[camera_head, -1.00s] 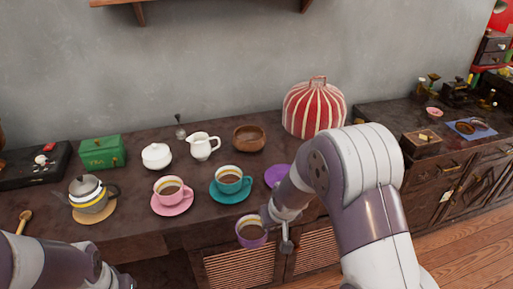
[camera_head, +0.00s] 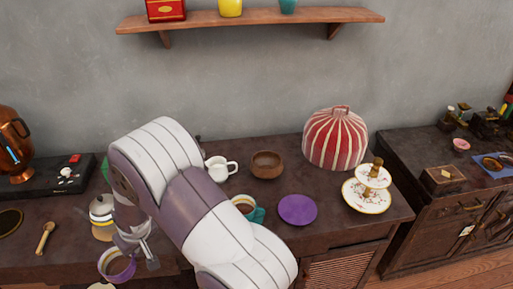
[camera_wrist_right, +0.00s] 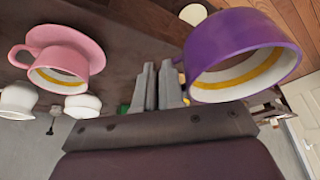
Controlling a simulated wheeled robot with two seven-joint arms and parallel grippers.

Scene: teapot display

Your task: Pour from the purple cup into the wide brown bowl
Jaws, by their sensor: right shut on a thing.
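The purple cup (camera_head: 112,268) is held in front of the counter at the lower left of the head view. My right gripper (camera_head: 138,248) is shut on it, apparently at its handle. The right wrist view shows the cup (camera_wrist_right: 245,55) close beside the fingers (camera_wrist_right: 158,86), with a white, yellow-banded inside; I cannot tell its contents. The wide brown bowl (camera_head: 266,165) stands upright near the back of the counter, right of the white creamer (camera_head: 219,168) and well apart from the cup. My left gripper is out of view.
My right arm hides part of the counter. A teal cup (camera_head: 258,214), an empty purple saucer (camera_head: 297,209), a tiered plate stand (camera_head: 366,196) and a striped cosy (camera_head: 335,139) stand around the bowl. A teapot (camera_head: 101,216) is behind the held cup. The pink cup (camera_wrist_right: 60,68) shows in the wrist view.

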